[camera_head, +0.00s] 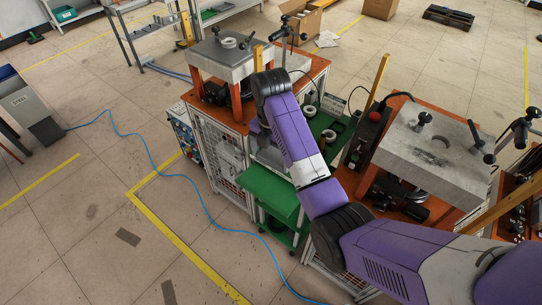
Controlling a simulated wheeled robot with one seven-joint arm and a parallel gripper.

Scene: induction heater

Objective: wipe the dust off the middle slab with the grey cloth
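Two thick grey slabs show in the head view. One slab (222,55) stands on orange posts at the upper centre, with a white ring and dark clamp parts on top. The other slab (450,148) stands at the right, with a dark smudge (433,158) on its top and dark clamp knobs near its edges. I cannot tell for sure which is the middle slab. My purple arm rises from the lower right to a black joint beside the left slab; my gripper cannot be made out beyond it. I cannot identify the grey cloth.
A green tray (270,193) sits between the two orange-topped benches, partly behind my arm. Wooden posts (377,80) and black clamp stands rise around the slabs. A blue cable (150,158) crosses the open floor at the left. Cardboard boxes (301,20) stand at the back.

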